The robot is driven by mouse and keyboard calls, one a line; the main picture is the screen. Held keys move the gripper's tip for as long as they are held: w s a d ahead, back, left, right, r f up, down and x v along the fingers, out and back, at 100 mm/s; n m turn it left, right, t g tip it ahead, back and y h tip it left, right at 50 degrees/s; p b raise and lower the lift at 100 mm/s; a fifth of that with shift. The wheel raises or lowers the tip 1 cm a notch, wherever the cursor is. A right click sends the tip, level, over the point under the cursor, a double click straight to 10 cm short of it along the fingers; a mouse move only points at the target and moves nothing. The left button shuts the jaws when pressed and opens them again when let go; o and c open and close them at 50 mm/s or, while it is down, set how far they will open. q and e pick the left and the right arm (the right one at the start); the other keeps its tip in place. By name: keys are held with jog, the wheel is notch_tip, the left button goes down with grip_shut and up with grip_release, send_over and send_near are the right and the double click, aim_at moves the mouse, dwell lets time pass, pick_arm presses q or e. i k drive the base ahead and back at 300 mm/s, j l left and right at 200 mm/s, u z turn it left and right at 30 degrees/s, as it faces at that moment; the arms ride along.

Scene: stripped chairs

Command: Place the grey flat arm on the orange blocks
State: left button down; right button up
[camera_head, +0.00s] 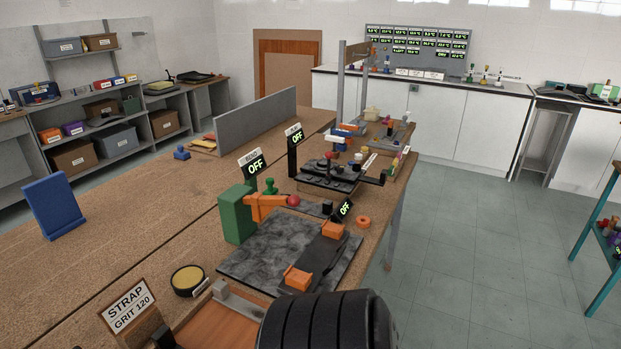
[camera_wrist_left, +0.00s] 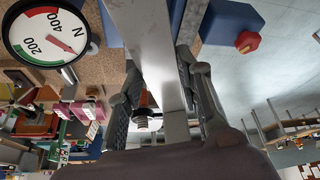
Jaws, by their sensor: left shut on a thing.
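Two orange blocks stand on a dark mottled slab on the bench, one near (camera_head: 298,279) and one farther back (camera_head: 332,230). A dark flat strip (camera_head: 318,256) lies between them. In the left wrist view my left gripper (camera_wrist_left: 158,68) is shut on a long pale grey flat bar, seemingly the grey flat arm (camera_wrist_left: 145,30). The bar runs from the top of that view down between the fingers. Its far end is out of frame. The left gripper is not seen in the head view, so its place relative to the blocks is unclear. My right gripper is in neither view.
A green block with an orange clamp (camera_head: 238,214) stands left of the slab. A yellow-topped round tin (camera_head: 187,280) and a STRAP sign (camera_head: 129,309) are nearer. In the left wrist view, a round dial gauge (camera_wrist_left: 46,34) is close by. Open floor (camera_head: 470,250) lies right.

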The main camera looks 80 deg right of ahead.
aim_at(317, 250)
jog(key=k+l, duration=0.2)
jog(key=l, duration=0.15)
jog(key=k+l+z, duration=0.1)
jog(key=k+l, duration=0.15)
jog(key=l, duration=0.15)
jog(key=k+l+z, duration=0.1)
jog(key=l, duration=0.25)
jog(key=k+l, duration=0.25)
jog(key=l, duration=0.15)
jog(key=k+l+z, duration=0.1)
jog(key=l, duration=0.3)
jog(key=l+z, duration=0.25)
jog(key=l, duration=1.8)
jog(key=i, duration=0.1)
